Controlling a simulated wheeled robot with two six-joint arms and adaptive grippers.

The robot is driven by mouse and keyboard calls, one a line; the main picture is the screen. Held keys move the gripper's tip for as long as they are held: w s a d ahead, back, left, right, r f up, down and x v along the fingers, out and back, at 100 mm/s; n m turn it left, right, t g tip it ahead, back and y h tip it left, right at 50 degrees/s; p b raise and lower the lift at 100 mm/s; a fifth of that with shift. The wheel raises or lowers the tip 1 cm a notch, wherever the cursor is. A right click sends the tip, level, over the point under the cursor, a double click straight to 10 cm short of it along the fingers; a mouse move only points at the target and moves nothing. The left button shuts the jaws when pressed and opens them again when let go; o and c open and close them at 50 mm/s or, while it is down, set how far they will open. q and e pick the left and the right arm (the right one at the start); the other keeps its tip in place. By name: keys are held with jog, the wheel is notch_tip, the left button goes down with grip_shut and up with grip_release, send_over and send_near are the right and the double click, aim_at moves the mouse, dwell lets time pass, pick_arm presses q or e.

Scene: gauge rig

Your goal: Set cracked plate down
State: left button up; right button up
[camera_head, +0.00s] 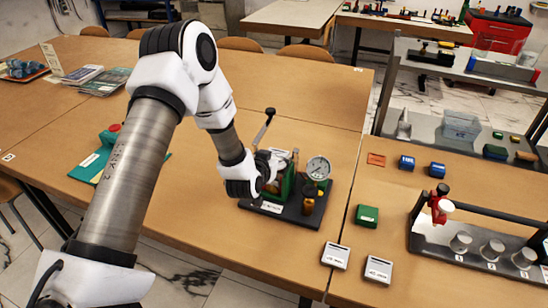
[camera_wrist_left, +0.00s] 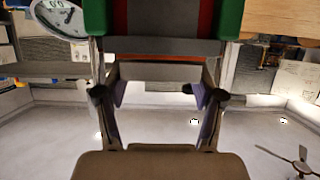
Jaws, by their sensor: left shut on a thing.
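My left gripper (camera_head: 268,172) reaches in from the left to the green gauge rig (camera_head: 287,188), which stands on a dark base on the table. In the left wrist view, the two fingers (camera_wrist_left: 156,84) close on the side edges of a flat grey plate (camera_wrist_left: 160,72), just in front of the rig's green posts (camera_wrist_left: 231,18) and a red part between them. I cannot make out a crack, or whether the plate touches the rig. The round dial gauge (camera_head: 318,168) is beside the gripper; part of it also shows in the wrist view (camera_wrist_left: 62,16).
Two small white labelled boxes (camera_head: 335,256) (camera_head: 378,269) lie in front of the rig. A green block (camera_head: 367,215), blue blocks (camera_head: 406,162) and an orange flat piece (camera_head: 376,159) lie right. A rack with cups (camera_head: 492,249) stands far right. The table left of the rig has free room.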

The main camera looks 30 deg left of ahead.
pick_arm(q)
jog(key=shift+s+f, duration=0.1)
jog(key=shift+f, duration=0.15)
jog(key=o, duration=1.4)
